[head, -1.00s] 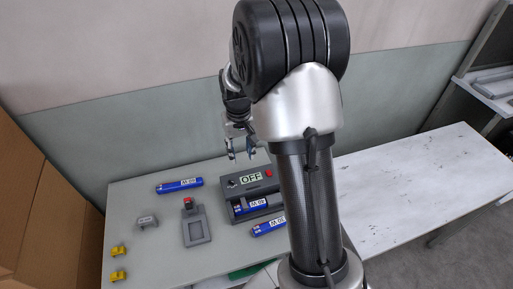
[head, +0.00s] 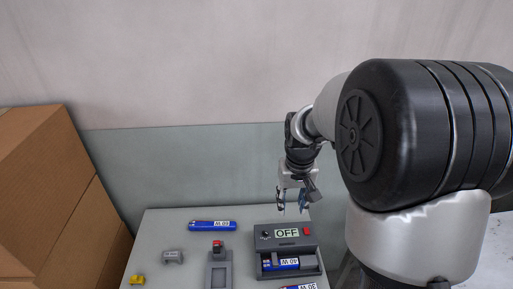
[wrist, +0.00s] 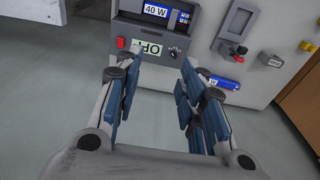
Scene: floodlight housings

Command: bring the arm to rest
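My gripper (head: 292,200) hangs in the air above the back edge of the table, over the dark grey tester box, in the head view. In the wrist view my gripper (wrist: 158,98) has its blue-padded fingers spread wide with nothing between them. The tester box (head: 308,243) shows "OFF" on its display and has a red button. A blue 40 W module (head: 282,264) lies in its bay; the box (wrist: 135,30) and the module (wrist: 158,10) also show in the wrist view. My arm is bent, its large black joint filling the right of the head view.
On the table (head: 160,225) lie a blue module (head: 212,226), a grey fixture with a red button (head: 218,265), a small grey part (head: 172,257) and a yellow part (head: 137,280). Another blue module (head: 300,287) shows at the bottom edge. Cardboard boxes (head: 50,190) stand at the left.

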